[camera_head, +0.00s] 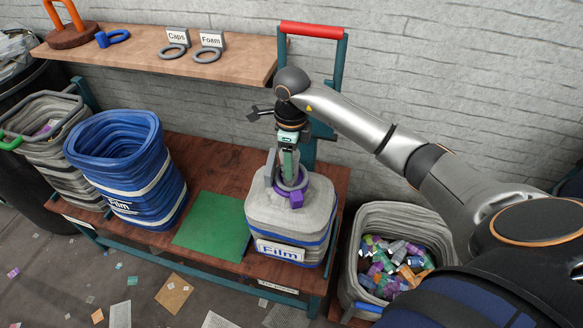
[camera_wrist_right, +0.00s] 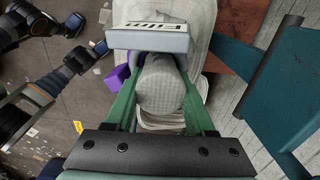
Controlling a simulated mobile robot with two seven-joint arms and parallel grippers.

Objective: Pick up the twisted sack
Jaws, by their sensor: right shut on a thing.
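The twisted sack (camera_head: 291,216) is pale grey with blue bands and a "Film" label on its front. It stands upright at the right end of the wooden bench, its top gathered into a neck with a purple clip (camera_head: 296,199) around it. My right gripper (camera_head: 288,172) points down from above and is shut on the neck. In the right wrist view the sack's neck (camera_wrist_right: 161,85) sits between the green fingers, with the purple clip (camera_wrist_right: 117,78) beside it. I cannot tell whether the sack's base touches the bench. My left gripper cannot be made out.
A green mat (camera_head: 213,226) lies left of the sack. An open blue "Film" sack (camera_head: 150,190) stands further left. A grey bin (camera_head: 399,217) of colourful scraps is at right. A shelf (camera_head: 235,62) with rings runs behind, beside a red-topped frame (camera_head: 312,30).

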